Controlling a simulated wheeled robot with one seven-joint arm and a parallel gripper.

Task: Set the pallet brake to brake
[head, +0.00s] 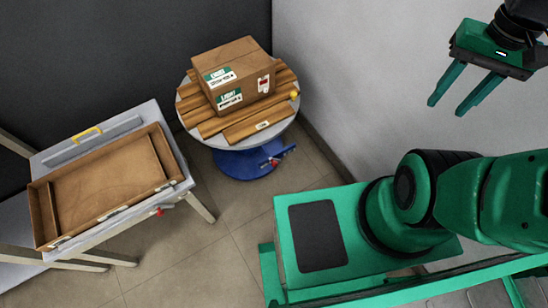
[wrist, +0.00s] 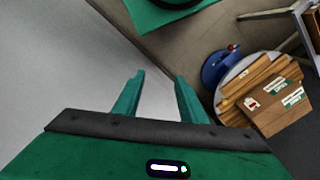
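A slatted wooden pallet (head: 242,131) lies on a round grey turntable top (head: 206,138) with a blue base (head: 240,164). A small red lever (head: 274,161) shows on the blue base, and a yellow knob (head: 294,95) sits at the pallet's right edge. I cannot tell which of these is the pallet brake, nor its setting. The label on the front plank is too small to read. My gripper (head: 447,107) is open and empty, high at the upper right, far from the pallet. Its spread fingers also show in the wrist view (wrist: 160,78).
A cardboard box (head: 234,75) with green and white labels stands on the pallet. A grey table at left bears a shallow brown tray (head: 168,155), with a yellow handle (head: 86,134) behind it. Walls stand close behind the turntable. Open floor (head: 190,250) lies in front.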

